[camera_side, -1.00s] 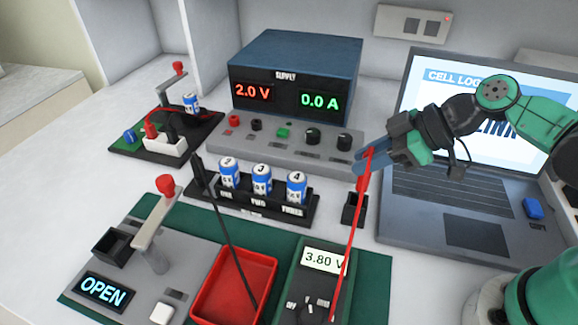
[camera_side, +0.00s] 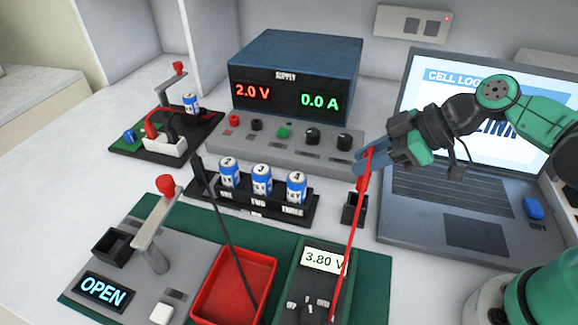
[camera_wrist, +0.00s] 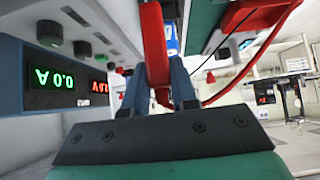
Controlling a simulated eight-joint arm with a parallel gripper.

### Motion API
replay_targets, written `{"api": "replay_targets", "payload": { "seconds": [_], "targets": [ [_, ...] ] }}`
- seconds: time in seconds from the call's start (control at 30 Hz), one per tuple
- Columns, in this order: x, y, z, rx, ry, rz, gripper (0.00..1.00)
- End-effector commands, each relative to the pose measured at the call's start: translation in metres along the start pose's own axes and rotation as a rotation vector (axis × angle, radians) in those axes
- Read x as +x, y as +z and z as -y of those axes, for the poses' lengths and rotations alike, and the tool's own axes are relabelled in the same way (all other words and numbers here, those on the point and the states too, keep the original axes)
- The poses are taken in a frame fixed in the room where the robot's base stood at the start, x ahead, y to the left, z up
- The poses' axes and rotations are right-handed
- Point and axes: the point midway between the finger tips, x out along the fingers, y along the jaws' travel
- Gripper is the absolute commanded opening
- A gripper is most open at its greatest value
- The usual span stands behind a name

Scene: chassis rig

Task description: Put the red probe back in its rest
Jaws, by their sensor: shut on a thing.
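The red probe (camera_side: 361,183) is upright between the blue fingers of my gripper (camera_side: 367,162), which is shut on it. Its lower end is directly above or at the mouth of the small black rest (camera_side: 354,209); I cannot tell whether the tip is inside. In the wrist view the red probe (camera_wrist: 154,38) stands between the two fingers of my gripper (camera_wrist: 157,78). A red lead (camera_side: 348,245) runs from the probe down to the meter (camera_side: 325,261), which reads 3.80 V.
A black rack (camera_side: 262,207) with several numbered cells stands left of the rest. The black probe (camera_side: 198,168) stands at the rack's left end, its lead crossing a red tray (camera_side: 207,300). The laptop (camera_side: 445,225) is close on the right; the supply (camera_side: 290,80) is behind.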

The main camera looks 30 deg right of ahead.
Motion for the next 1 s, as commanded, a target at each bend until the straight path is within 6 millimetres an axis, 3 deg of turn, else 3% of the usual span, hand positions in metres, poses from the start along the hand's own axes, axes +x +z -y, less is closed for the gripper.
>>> {"api": "replay_targets", "payload": {
  "seconds": [1.0],
  "targets": [
    [0.015,0.014,-0.001,0.000,0.000,0.000,0.00]
  ]
}}
